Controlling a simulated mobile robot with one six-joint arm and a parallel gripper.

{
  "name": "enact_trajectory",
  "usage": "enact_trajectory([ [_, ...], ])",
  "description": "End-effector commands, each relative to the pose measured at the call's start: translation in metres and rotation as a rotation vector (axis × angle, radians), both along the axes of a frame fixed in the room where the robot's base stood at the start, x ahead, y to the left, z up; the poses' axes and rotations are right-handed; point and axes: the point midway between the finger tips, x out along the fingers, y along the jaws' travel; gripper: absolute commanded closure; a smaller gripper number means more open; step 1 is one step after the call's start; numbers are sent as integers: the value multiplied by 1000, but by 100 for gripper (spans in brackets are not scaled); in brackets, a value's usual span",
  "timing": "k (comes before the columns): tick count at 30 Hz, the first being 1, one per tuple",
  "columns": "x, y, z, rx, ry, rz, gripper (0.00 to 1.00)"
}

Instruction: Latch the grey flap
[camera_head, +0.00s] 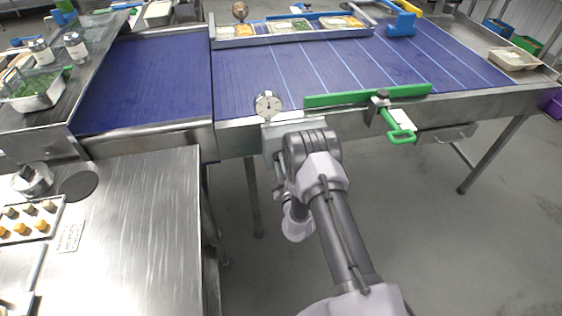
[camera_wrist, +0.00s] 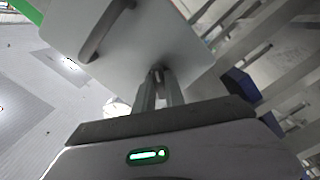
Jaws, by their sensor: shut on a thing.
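A light grey flap (camera_wrist: 175,45) with a curved bar handle (camera_wrist: 103,32) fills the upper middle of the wrist view. In the head view, a grey panel with a bar handle (camera_head: 447,135) hangs under the table's front edge; I cannot tell for sure that it is the same one. My gripper (camera_wrist: 160,82) is shut on a small metal piece (camera_wrist: 157,73) at the flap's lower edge. I cannot tell whether that piece is part of the flap or its latch. In the head view my arm hides the fingertips.
A green bar (camera_head: 368,95) and a green handle (camera_head: 399,133) sit on the front edge of the blue conveyor table (camera_head: 290,75). A round dial (camera_head: 267,104) stands left of them. A steel counter (camera_head: 140,230) is at the left. Floor is open at the right.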

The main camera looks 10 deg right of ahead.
Motion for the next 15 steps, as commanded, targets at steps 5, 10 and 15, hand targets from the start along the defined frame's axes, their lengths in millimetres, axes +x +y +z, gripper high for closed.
enact_trajectory([
  [5,0,0,0,70,0,0,100],
  [10,0,0,0,278,0,0,100],
  [15,0,0,0,281,0,0,100],
])
